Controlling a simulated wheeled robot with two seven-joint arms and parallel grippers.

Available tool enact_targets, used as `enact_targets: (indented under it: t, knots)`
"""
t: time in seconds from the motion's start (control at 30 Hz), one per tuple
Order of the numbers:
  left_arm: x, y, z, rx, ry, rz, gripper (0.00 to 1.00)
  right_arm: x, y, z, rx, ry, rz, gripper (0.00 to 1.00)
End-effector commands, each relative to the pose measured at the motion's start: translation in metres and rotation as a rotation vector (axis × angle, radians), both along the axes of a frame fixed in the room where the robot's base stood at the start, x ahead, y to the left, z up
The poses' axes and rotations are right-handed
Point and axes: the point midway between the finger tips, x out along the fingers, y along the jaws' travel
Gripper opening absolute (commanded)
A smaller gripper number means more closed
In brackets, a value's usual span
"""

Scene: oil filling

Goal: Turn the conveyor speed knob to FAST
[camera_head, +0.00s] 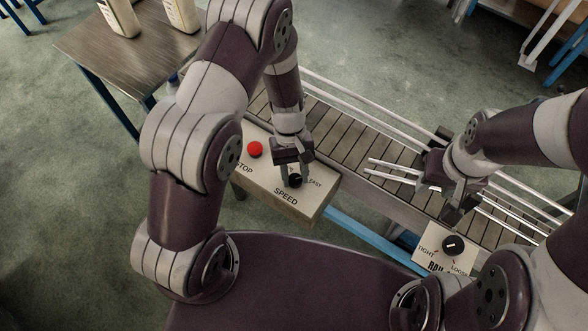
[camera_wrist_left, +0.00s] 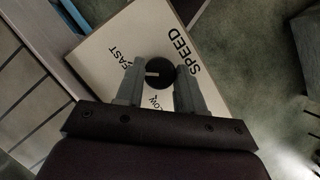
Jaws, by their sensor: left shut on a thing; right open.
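The black speed knob (camera_head: 295,181) sits on the control box (camera_head: 312,209) by the conveyor, between the FAST label and the SPEED lettering. My left gripper (camera_head: 291,178) reaches down over it from above. In the left wrist view the round knob (camera_wrist_left: 160,73) lies between the two fingers of my left gripper (camera_wrist_left: 159,88), which is shut on it. The knob's white pointer line faces left there, between the FAST label (camera_wrist_left: 122,57) and the partly hidden SLOW label (camera_wrist_left: 159,103). My right gripper (camera_head: 454,203) is open and empty, above the rail panel.
A red STOP button (camera_head: 255,149) is on the same box, left of the knob. The rail panel (camera_head: 429,240) has its own black knob (camera_head: 452,245). The slatted conveyor (camera_head: 345,139) has metal guide rails. A table (camera_head: 90,46) with pale containers stands at upper left.

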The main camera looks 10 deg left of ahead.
Motion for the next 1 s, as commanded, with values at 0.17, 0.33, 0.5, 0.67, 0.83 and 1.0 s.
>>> enact_targets:
  t: [0.17,0.33,0.5,0.67,0.83,1.0]
  knots:
    - [0.0011,-0.0009,0.0018,-0.001,-0.001,-0.100,0.07,0.0000,0.0000,0.0044,0.000,0.000,0.000,0.43]
    - [0.0014,-0.0013,0.0013,-0.001,-0.002,-0.163,0.07,0.0000,0.0000,0.0059,0.000,0.000,0.000,0.43]
    - [0.0013,-0.0014,0.0012,-0.001,-0.002,-0.194,0.07,-0.0001,0.0000,0.0064,0.000,0.000,0.000,0.43]
    - [0.0014,-0.0013,0.0010,-0.001,-0.002,-0.205,0.07,-0.0001,0.0000,0.0065,0.000,0.000,0.000,0.43]
    - [0.0014,-0.0013,0.0010,-0.001,-0.002,-0.205,0.07,-0.0001,0.0000,0.0064,0.000,0.000,0.000,0.43]
    - [0.0014,-0.0013,0.0010,0.000,-0.002,-0.204,0.51,-0.0001,0.0000,0.0064,0.000,0.000,0.000,0.43]
